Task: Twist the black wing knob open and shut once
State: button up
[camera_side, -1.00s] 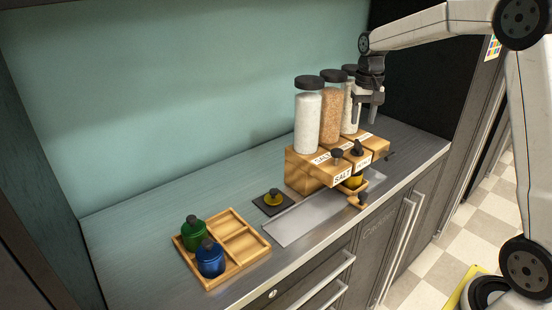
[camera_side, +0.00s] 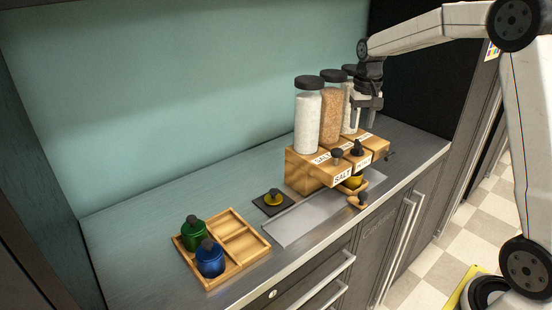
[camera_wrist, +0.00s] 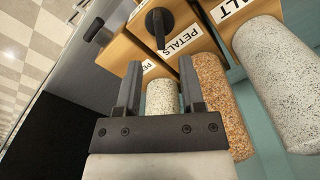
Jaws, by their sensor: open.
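Black wing knobs sit on the fronts of the wooden dispenser blocks. My gripper (camera_wrist: 160,65) is open and empty. In the side view my gripper (camera_side: 367,110) hangs by the rightmost jar, apart from the knobs.
Three tall jars, white (camera_side: 308,120), orange (camera_side: 332,110) and pale (camera_side: 350,110), stand on the dispenser blocks (camera_side: 305,170). A wooden tray (camera_side: 238,240) holds green and blue pots. The metal strip (camera_side: 300,220) is mostly clear.

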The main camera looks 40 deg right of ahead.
aim_at(358, 142)
jog(key=shift+f, duration=3.3)
grip_shut()
